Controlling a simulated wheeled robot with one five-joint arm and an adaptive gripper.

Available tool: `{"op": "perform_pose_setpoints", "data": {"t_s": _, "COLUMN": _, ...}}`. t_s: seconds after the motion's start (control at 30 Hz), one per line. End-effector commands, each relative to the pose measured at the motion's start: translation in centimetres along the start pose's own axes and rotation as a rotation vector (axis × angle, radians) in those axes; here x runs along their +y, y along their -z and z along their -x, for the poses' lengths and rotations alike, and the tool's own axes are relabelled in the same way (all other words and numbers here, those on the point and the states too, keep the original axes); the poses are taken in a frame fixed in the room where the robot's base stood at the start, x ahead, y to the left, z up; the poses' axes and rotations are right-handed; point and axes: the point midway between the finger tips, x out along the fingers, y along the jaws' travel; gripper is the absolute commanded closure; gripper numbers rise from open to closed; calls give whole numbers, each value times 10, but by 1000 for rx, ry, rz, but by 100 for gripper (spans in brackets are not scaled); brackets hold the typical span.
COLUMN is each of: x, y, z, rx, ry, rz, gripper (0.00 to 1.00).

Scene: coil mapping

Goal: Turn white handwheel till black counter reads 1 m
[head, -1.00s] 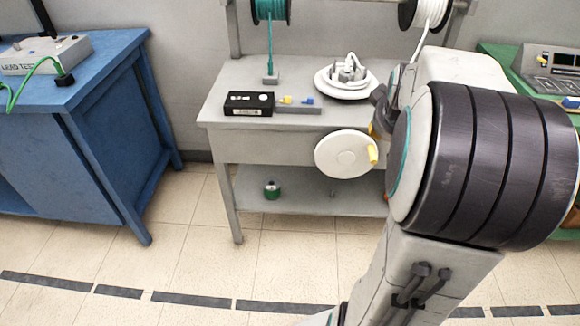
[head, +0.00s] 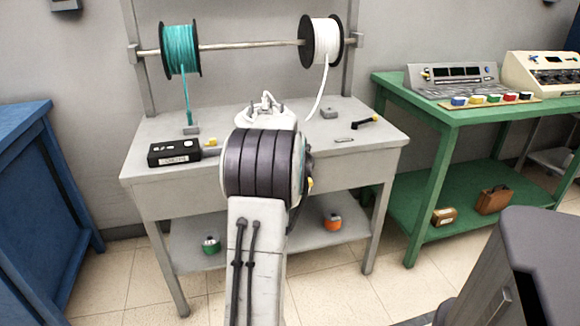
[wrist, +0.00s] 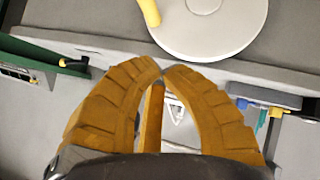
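The white handwheel (wrist: 215,28) shows at the top of the wrist view, with its yellow handle (wrist: 150,12) at its left rim. In the head view my arm hides the wheel. My gripper (wrist: 161,72) has two orange fingers with their tips drawn together just short of the wheel's rim. It appears shut and empty, and I see no contact with the handle. The black counter (head: 172,152) lies on the left of the grey bench top; its reading is too small to tell.
The grey bench (head: 150,188) carries a teal spool (head: 181,48) and a white spool (head: 321,40) on a rod above. A white coil (head: 262,117) sits behind my arm. A green bench (head: 425,170) stands right, a blue cabinet (head: 45,180) left.

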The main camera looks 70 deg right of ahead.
Motion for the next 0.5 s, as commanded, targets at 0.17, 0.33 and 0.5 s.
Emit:
{"op": "perform_pose_setpoints", "data": {"t_s": 0.17, "x": -3, "y": -3, "z": -37, "rx": -1, "ry": 1, "rz": 0, "gripper": 100}}
{"op": "perform_pose_setpoints", "data": {"t_s": 0.33, "x": -2, "y": -3, "z": -65, "rx": 0, "ry": 1, "rz": 0, "gripper": 100}}
{"op": "perform_pose_setpoints", "data": {"t_s": 0.5, "x": -3, "y": -11, "z": -81, "rx": -2, "ry": -3, "rz": -1, "gripper": 100}}
